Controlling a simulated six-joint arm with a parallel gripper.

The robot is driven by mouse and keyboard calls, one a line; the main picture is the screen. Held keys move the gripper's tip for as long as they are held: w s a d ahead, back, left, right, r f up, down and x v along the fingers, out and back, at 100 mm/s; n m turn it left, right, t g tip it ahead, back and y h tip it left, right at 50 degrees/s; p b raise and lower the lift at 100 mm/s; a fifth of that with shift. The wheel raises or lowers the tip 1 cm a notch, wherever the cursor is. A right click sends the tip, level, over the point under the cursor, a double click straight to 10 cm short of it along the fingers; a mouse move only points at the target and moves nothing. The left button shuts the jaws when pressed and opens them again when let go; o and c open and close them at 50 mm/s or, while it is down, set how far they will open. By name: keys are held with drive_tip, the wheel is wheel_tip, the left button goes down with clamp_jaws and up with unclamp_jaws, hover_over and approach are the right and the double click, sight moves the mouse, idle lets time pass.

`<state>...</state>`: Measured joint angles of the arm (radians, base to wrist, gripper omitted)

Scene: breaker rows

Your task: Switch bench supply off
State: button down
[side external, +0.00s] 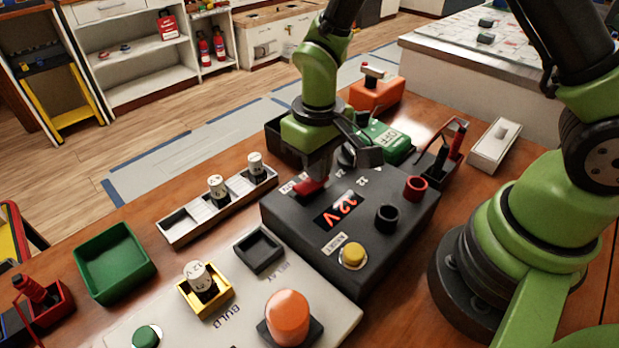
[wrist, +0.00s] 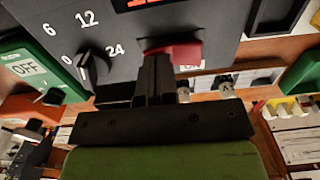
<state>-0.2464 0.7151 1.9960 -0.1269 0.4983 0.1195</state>
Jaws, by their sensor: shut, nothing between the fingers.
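The bench supply is a dark grey box (side external: 285,222) on the wooden table, its red display (side external: 340,208) lit and reading 12 V. A red rocker switch (side external: 311,188) sits on its top face; it also shows in the wrist view (wrist: 182,52), beside a small white label partly hidden by my gripper. My gripper (side external: 319,172) points down at the switch. In the wrist view its shut, empty fingers (wrist: 155,58) are at the switch's edge and cover part of it. I cannot tell whether they touch it or which way it is tilted.
A black dial knob (wrist: 92,68) marked 0, 6, 12, 24 is close beside the fingers. The supply also carries red (side external: 415,188) and black (side external: 387,218) terminals and a yellow button (side external: 352,256). A green box marked OFF (side external: 385,140) stands behind; a bulb panel (side external: 240,310) is in front.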

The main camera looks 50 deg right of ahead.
drive_tip(key=shift+f, duration=0.2)
drive_tip(key=shift+r, duration=3.55)
drive_tip(key=shift+r, duration=0.1)
drive_tip(key=s+d+r+m+t+y, duration=0.1)
drive_tip(key=s+d+r+m+t, duration=0.1)
drive_tip(key=s+r, duration=0.5)
drive_tip(key=s+d+r+m+t+y, duration=0.1)
drive_tip(key=s+d+r+m+t, duration=0.1)
drive_tip(key=s+r+t, duration=0.3)
drive_tip(key=v, duration=0.4)
